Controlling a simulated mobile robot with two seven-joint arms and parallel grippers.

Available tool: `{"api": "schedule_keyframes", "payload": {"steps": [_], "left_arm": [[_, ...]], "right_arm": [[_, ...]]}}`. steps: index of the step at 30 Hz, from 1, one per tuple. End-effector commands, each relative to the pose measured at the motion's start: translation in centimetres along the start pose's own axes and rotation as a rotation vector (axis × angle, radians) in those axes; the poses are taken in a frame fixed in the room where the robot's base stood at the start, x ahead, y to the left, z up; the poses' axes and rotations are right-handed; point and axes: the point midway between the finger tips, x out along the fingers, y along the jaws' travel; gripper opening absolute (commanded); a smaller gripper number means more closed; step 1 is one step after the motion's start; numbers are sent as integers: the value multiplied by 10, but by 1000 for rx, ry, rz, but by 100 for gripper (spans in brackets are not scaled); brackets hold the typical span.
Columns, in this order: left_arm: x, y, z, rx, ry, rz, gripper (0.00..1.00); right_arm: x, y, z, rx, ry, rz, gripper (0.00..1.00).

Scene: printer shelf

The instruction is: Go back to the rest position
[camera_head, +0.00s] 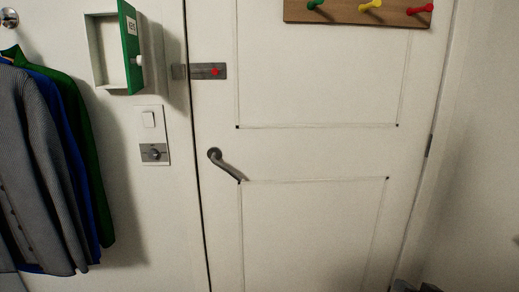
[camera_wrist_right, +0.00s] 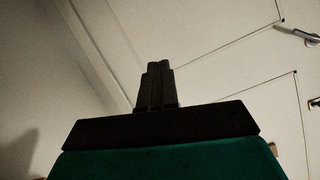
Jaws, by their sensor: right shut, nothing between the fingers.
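My right gripper (camera_wrist_right: 158,66) is shut and empty in the right wrist view, its two dark fingers together. In the head view only a small part of my right gripper (camera_head: 405,286) shows at the bottom edge, right of centre, low in front of the door. It looks clear of the door, and nothing is held. My left gripper is in neither view.
A white door (camera_head: 310,225) with a lever handle (camera_head: 226,165) and a sliding bolt (camera_head: 208,71) fills the middle. Left are an open green-doored wall box (camera_head: 131,50), a switch plate (camera_head: 150,134) and hanging jackets (camera_head: 40,160). A peg rack (camera_head: 345,14) is above.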

Motion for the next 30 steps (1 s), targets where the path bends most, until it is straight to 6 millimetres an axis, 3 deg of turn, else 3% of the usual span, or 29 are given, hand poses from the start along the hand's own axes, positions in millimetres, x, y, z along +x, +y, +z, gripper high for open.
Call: {"api": "schedule_keyframes", "payload": {"steps": [1,6,12,18,30], "left_arm": [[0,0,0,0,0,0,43],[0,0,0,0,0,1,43],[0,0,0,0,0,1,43],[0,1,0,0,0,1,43],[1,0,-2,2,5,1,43]], "right_arm": [[-16,-1,30,-85,-43,-1,0],[-73,-6,105,-399,-157,-28,0],[-131,-15,159,-674,-250,-81,0],[-181,-25,193,-877,-312,-139,0],[-170,-101,218,-500,-256,-87,0]]}}
